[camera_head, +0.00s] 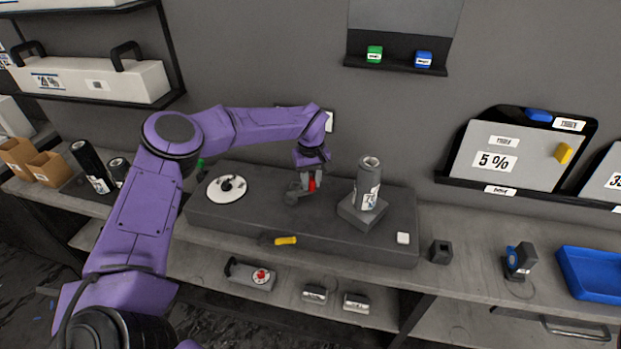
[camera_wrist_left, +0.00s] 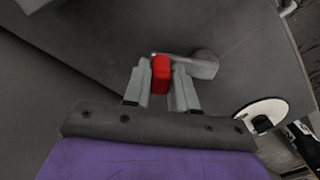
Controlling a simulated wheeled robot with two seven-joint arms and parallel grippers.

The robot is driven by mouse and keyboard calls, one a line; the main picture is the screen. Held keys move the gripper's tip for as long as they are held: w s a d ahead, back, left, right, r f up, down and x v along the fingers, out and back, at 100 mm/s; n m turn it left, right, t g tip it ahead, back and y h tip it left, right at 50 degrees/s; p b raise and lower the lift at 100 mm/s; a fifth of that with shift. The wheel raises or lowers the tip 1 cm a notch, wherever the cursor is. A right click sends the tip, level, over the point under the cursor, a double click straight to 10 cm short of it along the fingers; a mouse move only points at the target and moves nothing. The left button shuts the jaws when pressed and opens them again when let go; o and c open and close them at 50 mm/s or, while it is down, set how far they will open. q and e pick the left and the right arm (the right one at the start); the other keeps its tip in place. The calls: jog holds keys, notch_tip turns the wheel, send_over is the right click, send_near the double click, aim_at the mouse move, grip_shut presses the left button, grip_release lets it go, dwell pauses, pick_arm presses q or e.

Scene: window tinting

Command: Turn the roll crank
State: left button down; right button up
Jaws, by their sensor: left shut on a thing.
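The roll crank (camera_wrist_left: 200,64) is a grey arm with a red handle (camera_wrist_left: 160,75), on top of the dark grey machine box (camera_head: 350,238). In the head view the red handle (camera_head: 312,184) shows under my left gripper (camera_head: 310,186). In the left wrist view my left gripper (camera_wrist_left: 160,88) has its two grey fingers on either side of the red handle, shut on it. The crank's grey arm points from the handle toward its round hub. A film roll (camera_head: 368,182) stands upright on a square block to the right of the crank. My right gripper is not in view.
A white disc with a black knob (camera_head: 227,188) lies on the box's left part. A yellow-handled tool (camera_head: 285,241) is at the box's front edge. A white button (camera_head: 403,238) sits at the box's right end. A blue tray (camera_head: 590,273) is far right on the bench.

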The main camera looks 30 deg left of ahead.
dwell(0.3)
pick_arm(q)
jog(key=c, duration=1)
grip_release()
notch_tip(320, 180, up, 10)
jog(key=b, duration=0.2)
jog(key=shift+b, duration=0.35)
jog(key=shift+r, duration=0.3)
